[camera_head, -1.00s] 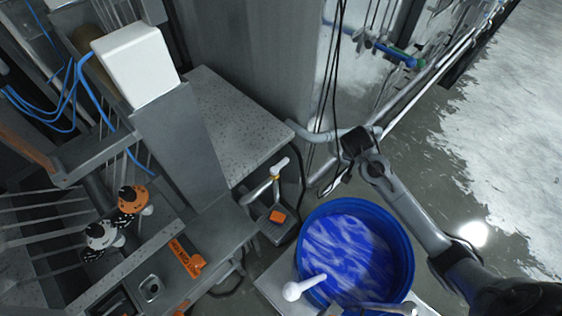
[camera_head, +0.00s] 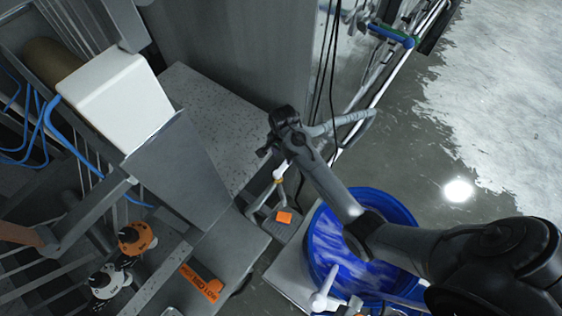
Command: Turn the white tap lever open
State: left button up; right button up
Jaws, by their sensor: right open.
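The white tap lever (camera_head: 280,171) sits on top of a small bent metal tap, above a yellow collar, beside the speckled grey counter. My right gripper (camera_head: 265,151) is just above and left of the lever in the camera_head view. It is open, with nothing seen between its fingers. I cannot tell whether it touches the lever. The gripper and wrist cover part of the area behind the tap. My left gripper is not in view.
A blue tub (camera_head: 378,204) of blue liquid stands below my right arm, with a white-ended handle (camera_head: 322,299) near its rim. An orange block (camera_head: 284,217) lies by the tap's foot. A white box (camera_head: 117,98) and grey panel stand left. A grey pipe (camera_head: 345,119) runs behind.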

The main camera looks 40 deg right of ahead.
aim_at(283, 167)
notch_tip(283, 167, down, 8)
jog(key=shift+f+p, duration=0.1)
jog(key=shift+p, duration=0.45)
grip_shut()
